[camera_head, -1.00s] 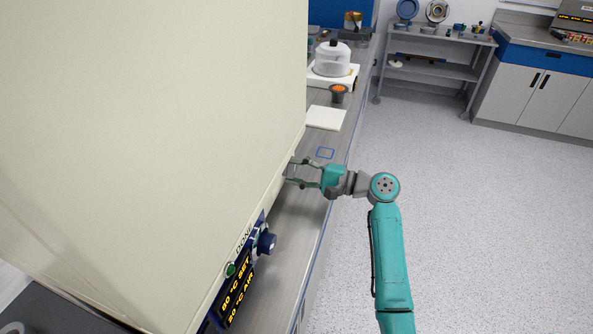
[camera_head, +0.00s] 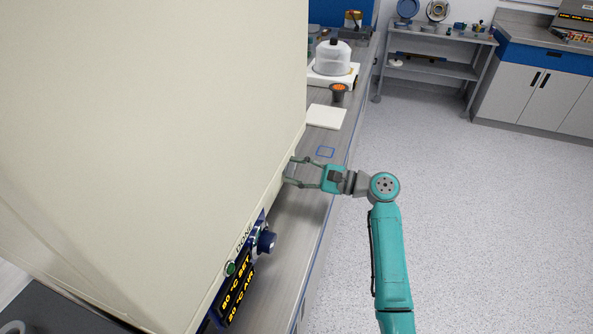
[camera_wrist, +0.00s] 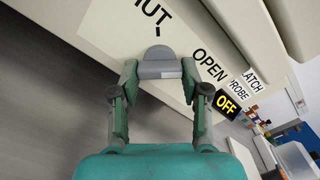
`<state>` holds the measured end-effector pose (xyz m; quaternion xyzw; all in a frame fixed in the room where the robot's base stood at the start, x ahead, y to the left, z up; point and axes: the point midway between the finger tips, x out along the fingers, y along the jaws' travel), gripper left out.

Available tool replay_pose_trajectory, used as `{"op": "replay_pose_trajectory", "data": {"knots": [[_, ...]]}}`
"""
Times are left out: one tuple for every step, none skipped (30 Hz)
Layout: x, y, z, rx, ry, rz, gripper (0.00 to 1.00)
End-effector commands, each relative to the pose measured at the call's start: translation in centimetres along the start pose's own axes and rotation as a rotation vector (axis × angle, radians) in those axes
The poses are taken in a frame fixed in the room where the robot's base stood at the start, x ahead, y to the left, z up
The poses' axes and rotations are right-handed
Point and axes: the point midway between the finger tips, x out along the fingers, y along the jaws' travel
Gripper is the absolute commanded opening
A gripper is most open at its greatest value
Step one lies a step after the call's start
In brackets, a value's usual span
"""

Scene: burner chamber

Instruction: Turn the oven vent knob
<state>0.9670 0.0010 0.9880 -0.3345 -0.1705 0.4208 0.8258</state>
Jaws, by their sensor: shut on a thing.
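The oven vent knob (camera_wrist: 160,62) is a grey round-backed piece with a bar on the oven's cream side panel, seen in the wrist view. A short dark mark lies just above it, beside the lettering ending in "UT", and "OPEN" is printed to its right. My gripper (camera_wrist: 160,72) is shut on the knob, one finger at each end of the bar. In the head view my gripper (camera_head: 289,171) reaches left to the side of the oven (camera_head: 160,110). The knob itself is hidden there by the oven's edge.
The oven's control panel with a lit display (camera_head: 236,290), a green button (camera_head: 231,268) and a blue knob (camera_head: 266,241) is nearer me. The bench (camera_head: 300,225) runs beside the oven. Open floor lies right.

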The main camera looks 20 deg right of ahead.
Motion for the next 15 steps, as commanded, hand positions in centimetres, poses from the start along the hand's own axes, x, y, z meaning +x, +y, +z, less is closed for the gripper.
{"op": "replay_pose_trajectory", "data": {"knots": [[-0.04, 0.04, -0.12, 0.002, 0.002, 0.000, 0.11], [-0.04, 0.04, -0.11, 0.002, 0.002, 0.000, 0.11], [-0.04, 0.04, -0.12, 0.002, 0.002, 0.000, 0.11], [-0.04, 0.04, -0.12, 0.002, 0.002, 0.000, 0.11], [-0.04, 0.04, -0.12, 0.002, 0.002, 0.000, 0.11], [-0.04, 0.04, -0.12, 0.002, 0.002, 0.000, 0.11], [-0.04, 0.05, -0.12, 0.002, 0.002, 0.000, 0.48], [-0.04, 0.04, -0.11, 0.002, 0.002, 0.000, 0.56], [-0.04, 0.04, -0.10, 0.002, 0.002, 0.000, 0.66], [-0.04, 0.04, -0.10, 0.001, 0.002, 0.000, 0.71], [-0.03, 0.03, -0.09, 0.001, 0.002, 0.000, 0.71], [-0.03, 0.03, -0.08, 0.001, 0.001, 0.000, 0.71], [-0.03, 0.03, -0.07, 0.001, 0.001, 0.000, 0.71], [-0.02, 0.03, -0.06, 0.001, 0.001, 0.000, 0.71], [-0.02, 0.03, -0.06, 0.000, 0.001, 0.000, 0.71]]}}
